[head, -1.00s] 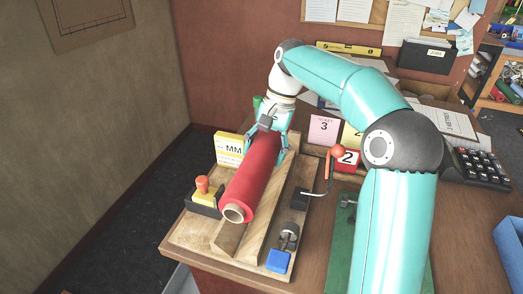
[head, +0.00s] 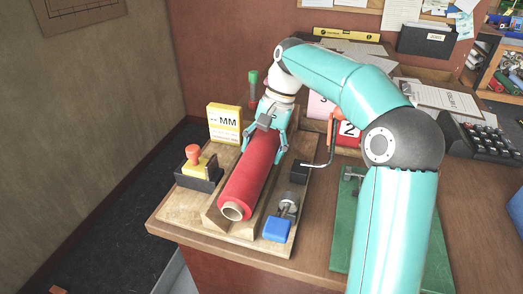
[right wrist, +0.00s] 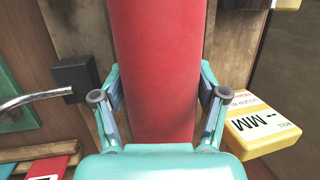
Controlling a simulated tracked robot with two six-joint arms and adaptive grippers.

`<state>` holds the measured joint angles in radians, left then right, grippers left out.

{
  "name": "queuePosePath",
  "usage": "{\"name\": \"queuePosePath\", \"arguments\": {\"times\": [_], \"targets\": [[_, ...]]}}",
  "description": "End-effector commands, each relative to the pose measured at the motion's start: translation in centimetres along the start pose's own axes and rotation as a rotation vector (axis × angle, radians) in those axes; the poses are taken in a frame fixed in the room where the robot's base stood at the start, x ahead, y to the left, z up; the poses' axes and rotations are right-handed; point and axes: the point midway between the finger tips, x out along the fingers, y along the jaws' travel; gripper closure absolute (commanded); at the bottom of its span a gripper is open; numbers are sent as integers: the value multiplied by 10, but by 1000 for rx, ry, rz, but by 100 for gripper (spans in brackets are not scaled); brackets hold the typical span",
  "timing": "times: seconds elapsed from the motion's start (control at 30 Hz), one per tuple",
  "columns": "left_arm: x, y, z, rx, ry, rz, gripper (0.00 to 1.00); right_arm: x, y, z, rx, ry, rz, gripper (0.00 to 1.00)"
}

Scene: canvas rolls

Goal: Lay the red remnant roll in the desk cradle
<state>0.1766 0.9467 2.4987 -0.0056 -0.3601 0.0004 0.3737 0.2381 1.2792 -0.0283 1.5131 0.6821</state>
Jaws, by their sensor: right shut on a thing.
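The red remnant roll (head: 249,170) lies lengthwise along the wooden desk cradle (head: 213,219), low between its two rails, with its open core end facing me. Whether it bears fully on the wood is hard to tell. My right gripper (head: 265,138) reaches from above and grips the roll near its far end. In the right wrist view the fingers (right wrist: 158,105) sit on either side of the red roll (right wrist: 158,60). The roll's far end is hidden by my gripper in the head view. My left gripper is not in view.
A stamp in a black holder (head: 199,173) and a yellow MM box (head: 224,124) stand left of the cradle. A blue block (head: 277,229) and a black block with a bent rod (head: 299,172) are on the right. A green mat (head: 345,235) lies further right.

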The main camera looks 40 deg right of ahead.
Motion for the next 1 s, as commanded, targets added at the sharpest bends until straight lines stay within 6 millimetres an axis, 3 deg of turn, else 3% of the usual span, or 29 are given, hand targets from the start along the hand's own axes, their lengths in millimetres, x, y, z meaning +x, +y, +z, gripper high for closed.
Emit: {"name": "queuePosePath", "arguments": {"times": [0.03, 0.2, 0.4, 0.43, 0.5, 0.8, 1.0], "targets": [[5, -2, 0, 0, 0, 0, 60, 18, 5, 0, 6, -31, 26, 94], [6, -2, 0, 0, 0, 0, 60, 22, 6, -1, 7, -32, 26, 83], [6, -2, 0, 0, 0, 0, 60, 23, 5, -1, 5, -30, 24, 80], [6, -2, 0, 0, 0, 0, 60, 23, 5, -1, 5, -29, 24, 10], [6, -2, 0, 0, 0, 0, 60, 23, 5, -1, 4, -29, 24, 0], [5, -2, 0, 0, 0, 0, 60, 20, 4, -1, 4, -26, 23, 0], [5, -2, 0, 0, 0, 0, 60, 0, 3, -2, 4, -23, 20, 0]]}}
